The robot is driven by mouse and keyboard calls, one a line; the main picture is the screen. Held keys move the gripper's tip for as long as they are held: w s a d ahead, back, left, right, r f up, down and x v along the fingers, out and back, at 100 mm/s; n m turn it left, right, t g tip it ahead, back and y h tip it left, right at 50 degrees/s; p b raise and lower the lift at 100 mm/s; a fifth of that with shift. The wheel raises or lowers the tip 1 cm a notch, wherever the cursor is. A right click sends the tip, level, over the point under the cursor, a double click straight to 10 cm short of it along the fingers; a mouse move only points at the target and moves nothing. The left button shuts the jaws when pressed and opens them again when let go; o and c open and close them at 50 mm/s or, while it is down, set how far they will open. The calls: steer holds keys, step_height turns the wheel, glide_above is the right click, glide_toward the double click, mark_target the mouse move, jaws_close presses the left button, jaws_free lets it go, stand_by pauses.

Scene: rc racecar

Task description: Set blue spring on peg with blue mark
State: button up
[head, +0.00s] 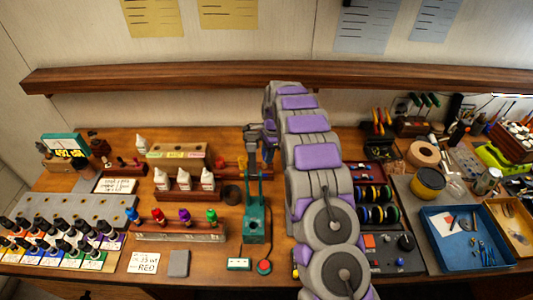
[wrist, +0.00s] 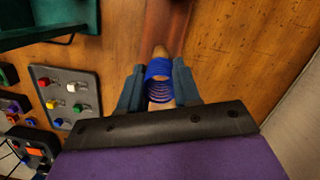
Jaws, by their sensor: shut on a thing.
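My gripper (wrist: 158,88) is shut on a blue spring (wrist: 158,70) in the wrist view. The coils lie between the two dark blue-grey fingers. A tan rounded tip (wrist: 160,52) shows just beyond the spring, and tan also shows below its upper coils. I cannot tell whether the spring is around this tan piece or only in front of it. In the head view my gripper (head: 262,140) is above the back of the bench, left of my grey and purple arm. The spring is too small to make out there. I cannot make out a peg with a blue mark.
A green press (head: 256,218) stands close in front of my gripper. A wooden block with coloured labels (head: 178,153) and a rack of white bottles (head: 184,183) stand to the left. A strip holds blue, red, purple and green pieces (head: 180,230). A wooden shelf (head: 180,78) runs along the wall.

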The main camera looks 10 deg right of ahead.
steer(key=shift+a, duration=0.35)
steer(key=shift+d, duration=0.3)
steer(key=shift+d+f, duration=0.1)
steer(key=shift+f, duration=0.1)
steer(key=shift+f, duration=0.1)
steer(key=shift+a+f, duration=0.3)
steer(key=shift+f, duration=0.1)
steer(key=shift+d+r, duration=0.1)
